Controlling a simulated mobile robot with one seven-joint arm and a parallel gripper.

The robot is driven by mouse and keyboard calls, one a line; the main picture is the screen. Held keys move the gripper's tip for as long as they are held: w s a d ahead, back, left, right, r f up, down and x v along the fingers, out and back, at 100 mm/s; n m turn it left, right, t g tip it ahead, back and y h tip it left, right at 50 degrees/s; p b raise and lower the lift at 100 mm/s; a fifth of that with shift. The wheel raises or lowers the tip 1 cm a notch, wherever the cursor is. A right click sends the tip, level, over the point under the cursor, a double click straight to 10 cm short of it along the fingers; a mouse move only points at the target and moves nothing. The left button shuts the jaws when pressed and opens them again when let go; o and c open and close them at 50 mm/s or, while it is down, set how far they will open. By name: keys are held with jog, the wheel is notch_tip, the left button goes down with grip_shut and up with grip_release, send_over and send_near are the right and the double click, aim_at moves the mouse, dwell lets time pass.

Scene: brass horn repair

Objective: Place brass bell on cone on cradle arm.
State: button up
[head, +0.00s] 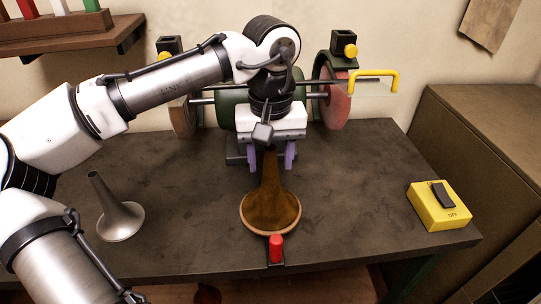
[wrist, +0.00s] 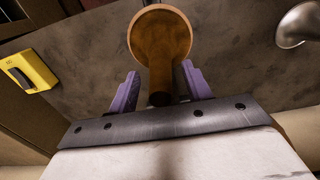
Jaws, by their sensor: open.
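A brown-gold flared piece, which looks like the brass bell (head: 270,207), is at the middle of the bench near its front edge. Its wide rim is towards the front and its narrow stem runs up to my gripper (head: 271,157). In the wrist view, the bell (wrist: 160,38) has its stem between the purple fingers of my gripper (wrist: 160,88), which are open with a gap on each side. A grey metal flared cone (head: 121,216) stands narrow end up at the left; part of it shows in the wrist view (wrist: 296,25). I cannot identify the cradle arm for certain.
A bench grinder (head: 330,98) with wheels and a yellow handle (head: 374,74) stands behind my gripper. A red-capped post (head: 276,248) is at the front edge. A yellow switch box (head: 438,205) sits at right. The bench (head: 365,190) between is clear.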

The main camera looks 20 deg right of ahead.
notch_tip(320, 180, up, 12)
jog(key=b, duration=0.2)
jog(key=shift+r, duration=0.15)
